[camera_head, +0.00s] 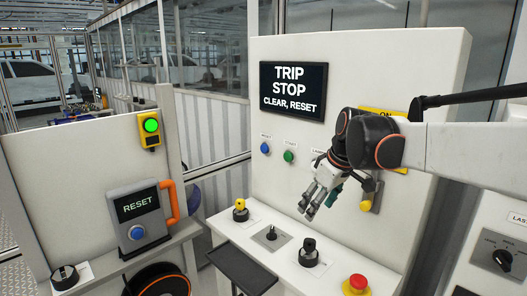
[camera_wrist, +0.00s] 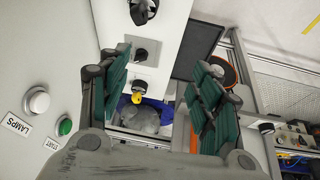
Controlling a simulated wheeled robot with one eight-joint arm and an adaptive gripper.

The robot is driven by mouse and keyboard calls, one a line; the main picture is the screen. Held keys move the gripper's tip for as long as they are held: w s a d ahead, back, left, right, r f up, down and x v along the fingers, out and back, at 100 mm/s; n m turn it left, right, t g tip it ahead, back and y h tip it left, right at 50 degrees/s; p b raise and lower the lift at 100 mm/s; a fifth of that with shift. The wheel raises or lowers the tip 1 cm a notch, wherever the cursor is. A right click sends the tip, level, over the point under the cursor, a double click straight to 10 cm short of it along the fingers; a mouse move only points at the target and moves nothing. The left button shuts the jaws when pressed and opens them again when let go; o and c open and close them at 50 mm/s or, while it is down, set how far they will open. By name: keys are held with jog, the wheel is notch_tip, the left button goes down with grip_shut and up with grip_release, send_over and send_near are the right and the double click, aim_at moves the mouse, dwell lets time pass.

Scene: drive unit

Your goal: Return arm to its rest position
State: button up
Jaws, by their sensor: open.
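My gripper (camera_head: 320,198) is in front of the large white panel (camera_head: 390,55) in the head view, to the right of the blue and green buttons. Its fingers point down and to the left, above the control shelf. In the wrist view my gripper (camera_wrist: 160,100) shows two green-padded fingers spread wide apart, with nothing between them. Behind the gap are the control shelf and a yellow-topped knob (camera_wrist: 136,97). My arm (camera_head: 460,150) reaches in from the right edge of the head view and hides part of the panel and a yellow sign.
The shelf carries a yellow-topped knob (camera_head: 240,205), black knobs (camera_head: 308,248) and a red stop button (camera_head: 357,284). The panel screen (camera_head: 293,90) reads "TRIP STOP CLEAR, RESET". A grey RESET box (camera_head: 139,215) with a blue button stands left, below a lit green light (camera_head: 151,126).

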jog(key=s+d+f+m+t, duration=0.1)
jog(key=s+d+f+m, duration=0.1)
jog(key=s, duration=0.7)
jog(key=s+d+f+m+t+h, duration=0.1)
jog(key=s+d+f+m, duration=0.1)
jog(key=s, duration=0.6)
jog(key=s+d+f+m+t+h, duration=0.1)
jog(key=s+f+m, duration=0.3)
jog(key=s, duration=0.5)
jog(key=shift+s+d+f+b, duration=0.25)
jog(key=shift+s+d+b, duration=0.1)
jog(key=shift+d, duration=0.05)
